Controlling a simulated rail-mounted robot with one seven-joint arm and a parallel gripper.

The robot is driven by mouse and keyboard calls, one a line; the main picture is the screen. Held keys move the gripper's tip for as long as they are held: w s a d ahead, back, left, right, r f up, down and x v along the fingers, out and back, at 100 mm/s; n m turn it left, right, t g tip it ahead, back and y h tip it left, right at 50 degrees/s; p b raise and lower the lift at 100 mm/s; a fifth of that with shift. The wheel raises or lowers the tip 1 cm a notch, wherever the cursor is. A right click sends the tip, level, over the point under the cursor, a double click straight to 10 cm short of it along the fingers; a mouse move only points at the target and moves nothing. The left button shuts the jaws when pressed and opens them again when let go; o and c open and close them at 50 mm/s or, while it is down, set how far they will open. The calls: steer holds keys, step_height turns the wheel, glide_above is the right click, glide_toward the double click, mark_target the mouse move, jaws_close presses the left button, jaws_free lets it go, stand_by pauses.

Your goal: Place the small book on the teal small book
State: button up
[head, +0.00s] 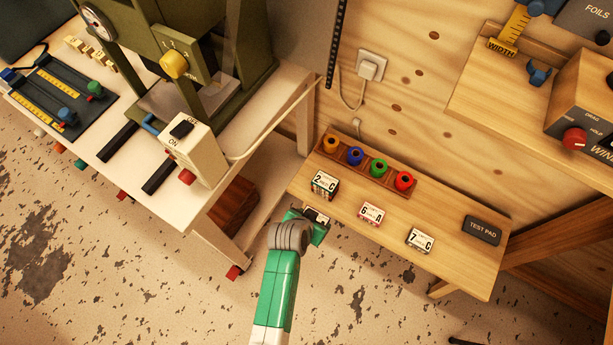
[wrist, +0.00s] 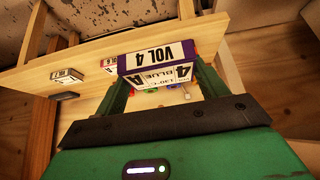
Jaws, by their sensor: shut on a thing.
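My gripper (head: 315,219) is shut on a small book (wrist: 159,57) with a purple edge and a white label reading VOL 4. In the wrist view the book sits between the green fingers, its other label showing a 4 and BLUE. In the head view the gripper is at the front left edge of the wooden bench, and the held book is mostly hidden. A small book marked 2 and C (head: 324,184), with greenish sides, lies on the bench just behind the gripper. It may be the teal one; the colour is not certain.
On the bench (head: 445,268) lie a red-edged book marked 6 A (head: 371,214), a book marked 7 C (head: 419,240) and a dark test pad (head: 482,230). A rack of coloured rolls (head: 366,167) stands behind. A white machine table (head: 195,195) is to the left.

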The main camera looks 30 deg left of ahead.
steer(key=b, duration=0.9)
glide_above(327, 178)
steer(key=s, duration=0.2)
steer(key=shift+f, duration=0.9)
steer(key=shift+r, duration=0.1)
steer(key=shift+f+b, duration=1.25)
steer(key=shift+f, duration=0.75)
steer(key=o, duration=1)
steer(key=shift+r, duration=0.1)
steer(key=p+v, duration=0.8)
steer(key=v, duration=0.4)
steer(key=shift+r, duration=0.15)
steer(key=shift+s, duration=0.1)
